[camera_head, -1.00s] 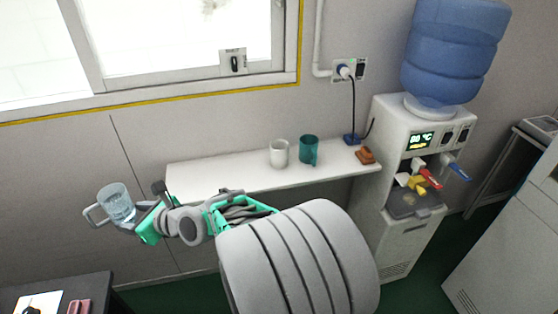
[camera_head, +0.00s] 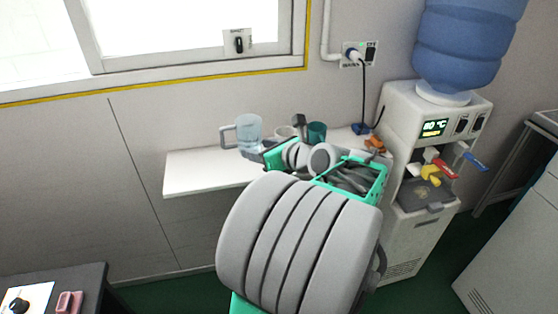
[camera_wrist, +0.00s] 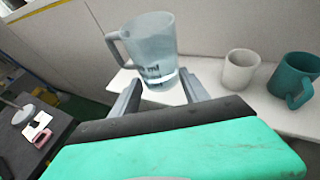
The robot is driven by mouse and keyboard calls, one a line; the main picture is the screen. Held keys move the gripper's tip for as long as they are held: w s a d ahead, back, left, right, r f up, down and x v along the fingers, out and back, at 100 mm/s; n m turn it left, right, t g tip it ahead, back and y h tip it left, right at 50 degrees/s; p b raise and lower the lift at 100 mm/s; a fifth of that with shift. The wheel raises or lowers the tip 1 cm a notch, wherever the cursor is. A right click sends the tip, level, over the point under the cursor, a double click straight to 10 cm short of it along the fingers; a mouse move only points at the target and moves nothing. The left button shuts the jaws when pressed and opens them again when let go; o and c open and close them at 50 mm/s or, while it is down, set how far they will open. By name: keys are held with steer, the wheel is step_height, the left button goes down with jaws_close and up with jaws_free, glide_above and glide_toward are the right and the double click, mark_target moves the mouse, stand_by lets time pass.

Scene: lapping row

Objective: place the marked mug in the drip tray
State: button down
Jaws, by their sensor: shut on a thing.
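The clear glass mug (camera_head: 249,131) is in my gripper (camera_head: 262,152), upright, in front of the white shelf. In the wrist view the mug (camera_wrist: 154,45) stands between the two fingers of my gripper (camera_wrist: 160,95), its handle to the left; dark lettering shows low on its wall. The drip tray (camera_head: 426,194) is the dark ledge under the taps of the water dispenser (camera_head: 408,110), to the right of my gripper. Nothing stands on the part of it I can see.
A white mug (camera_wrist: 240,70) and a teal mug (camera_wrist: 294,80) stand on the shelf (camera_head: 205,172). A brown block (camera_head: 375,144) sits by the dispenser. Red, blue and yellow taps (camera_head: 430,174) overhang the drip tray. A dark table (camera_head: 85,285) is at lower left.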

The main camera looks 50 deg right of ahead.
steer(key=s+d+h, duration=0.1)
steer(key=s+d, duration=0.3)
steer(key=s, duration=0.1)
steer(key=b, duration=0.3)
glide_above(253, 171)
steer(key=shift+m, duration=0.3)
steer(key=f, duration=0.6)
steer(key=s+f, duration=0.1)
steer(key=f, duration=0.2)
steer(key=shift+w+f+b, duration=0.2)
steer(key=shift+f+b, duration=0.05)
steer(key=shift+f, duration=0.7)
steer(key=shift+w+f+b, duration=0.2)
steer(key=shift+f, duration=0.75)
steer(key=shift+f, duration=0.1)
steer(key=c, duration=0.6)
jaws_free()
steer(key=shift+o, duration=0.2)
